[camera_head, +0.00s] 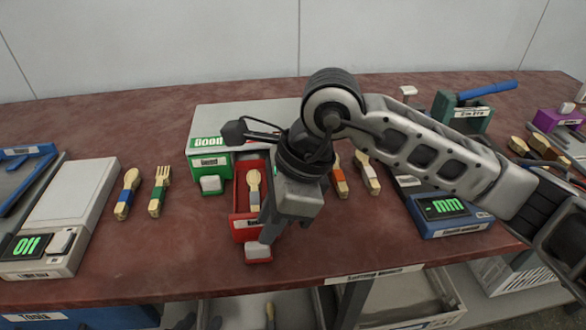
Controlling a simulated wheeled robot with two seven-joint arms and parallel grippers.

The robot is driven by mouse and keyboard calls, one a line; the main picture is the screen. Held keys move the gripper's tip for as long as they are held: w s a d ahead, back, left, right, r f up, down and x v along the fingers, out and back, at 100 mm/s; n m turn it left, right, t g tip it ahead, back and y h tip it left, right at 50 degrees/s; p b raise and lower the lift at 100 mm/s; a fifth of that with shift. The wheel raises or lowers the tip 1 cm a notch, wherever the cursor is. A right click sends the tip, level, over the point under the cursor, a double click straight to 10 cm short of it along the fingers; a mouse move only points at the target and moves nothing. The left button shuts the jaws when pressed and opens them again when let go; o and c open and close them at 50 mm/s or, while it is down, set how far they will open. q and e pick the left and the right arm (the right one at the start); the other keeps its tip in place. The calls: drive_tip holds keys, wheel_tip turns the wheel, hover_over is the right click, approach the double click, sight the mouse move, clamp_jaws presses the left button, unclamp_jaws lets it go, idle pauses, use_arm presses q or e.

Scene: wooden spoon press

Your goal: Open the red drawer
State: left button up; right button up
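The red drawer (243,222) is pulled out toward the front of the table, below the green-fronted white box marked GOOD (207,152). A wooden spoon (254,188) with a grey band lies in it. The drawer's pale handle block (258,252) sticks out at its front. My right gripper (286,232) comes in from the right and points down at the drawer's front right. Its fingers look apart, one beside the drawer front just above the handle; I cannot tell whether it touches. The gripper hides the drawer's right side. My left gripper is out of view.
A blue scale (449,214) stands at right. The table's front edge is close to the drawer.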

drive_tip(key=v, duration=1.1)
drive_tip(key=shift+d+r, duration=0.2)
